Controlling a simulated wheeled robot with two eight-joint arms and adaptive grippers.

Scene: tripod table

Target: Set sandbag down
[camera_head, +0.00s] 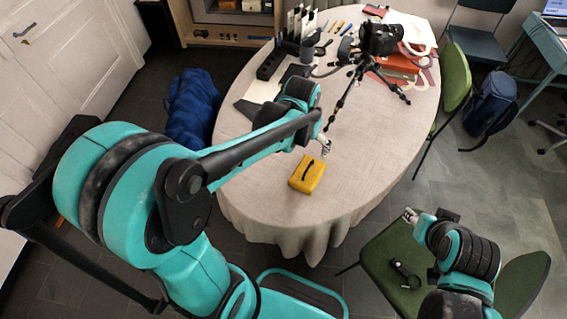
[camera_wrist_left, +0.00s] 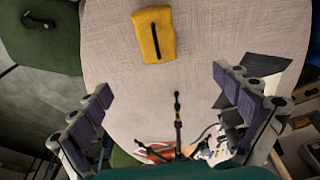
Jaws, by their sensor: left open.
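The yellow sandbag (camera_head: 307,175) with a black strap lies on the light cloth of the oval table (camera_head: 262,195), near its front edge. It also shows in the left wrist view (camera_wrist_left: 166,40), lying flat beyond the fingertips. My left gripper (camera_head: 325,143) is just behind the sandbag in the head view, apart from it. In the left wrist view its two padded fingers (camera_wrist_left: 160,92) are wide apart with nothing between them. My right gripper (camera_head: 408,215) is over the green chair at the lower right, away from the table; its jaw state is unclear.
Black organizers (camera_head: 270,62) and pens sit at the back left. A green chair (camera_head: 385,262) holds a dark object. The cloth around the sandbag is clear.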

